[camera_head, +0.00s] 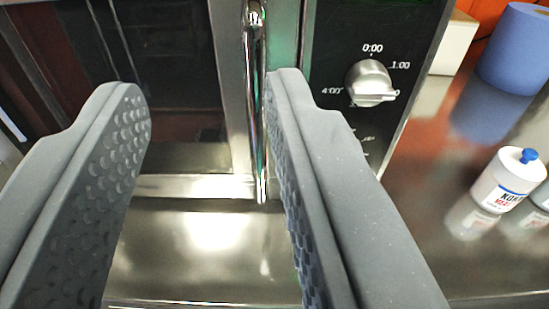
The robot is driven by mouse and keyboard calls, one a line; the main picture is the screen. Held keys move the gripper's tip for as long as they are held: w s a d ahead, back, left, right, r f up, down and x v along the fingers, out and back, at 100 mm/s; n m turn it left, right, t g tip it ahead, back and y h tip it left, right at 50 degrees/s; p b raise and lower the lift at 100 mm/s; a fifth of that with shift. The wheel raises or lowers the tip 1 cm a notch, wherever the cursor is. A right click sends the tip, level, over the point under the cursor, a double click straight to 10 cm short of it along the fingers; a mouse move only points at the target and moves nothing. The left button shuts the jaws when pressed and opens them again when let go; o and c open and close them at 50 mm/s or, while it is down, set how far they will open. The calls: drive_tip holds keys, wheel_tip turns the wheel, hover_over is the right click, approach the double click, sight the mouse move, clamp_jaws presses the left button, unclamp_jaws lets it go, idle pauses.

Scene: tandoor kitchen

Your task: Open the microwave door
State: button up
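The microwave door (180,100) faces me, with a dark glass window in a steel frame, and it looks shut. Its upright chrome handle (254,110) runs along the door's right edge. The black control panel (330,40) with a silver timer knob (370,83) is right of the handle. My gripper (200,95) is open in front of the door, with nothing between its grey textured fingers. The handle lies between the fingers in the picture, close beside the right finger. I cannot tell whether they touch. The fingers hide parts of the door and panel.
A shiny steel counter (430,190) lies under and right of the microwave. On it stand a white bottle with a blue cap (508,180), a blue roll (515,50) and a white box (455,42). The counter strip before the door is clear.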

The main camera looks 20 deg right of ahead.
approach(259, 141)
drive_tip(key=s, duration=0.3)
drive_tip(key=shift+n+t+y, duration=0.3)
drive_tip(key=shift+t+y, duration=0.1)
drive_tip(key=shift+w+d+f+p, duration=0.2)
drive_tip(key=shift+w+p, duration=0.45)
drive_tip(key=shift+w, duration=1.65)
drive_tip(key=shift+w+d+p, duration=0.3)
drive_tip(key=shift+w+p, duration=0.3)
drive_tip(key=shift+w, duration=1.7)
drive_tip(key=shift+w+d+f+p, duration=0.2)
drive_tip(key=shift+w+p, duration=0.45)
drive_tip(key=shift+w, duration=1.65)
drive_tip(key=shift+r, duration=0.1)
clamp_jaws()
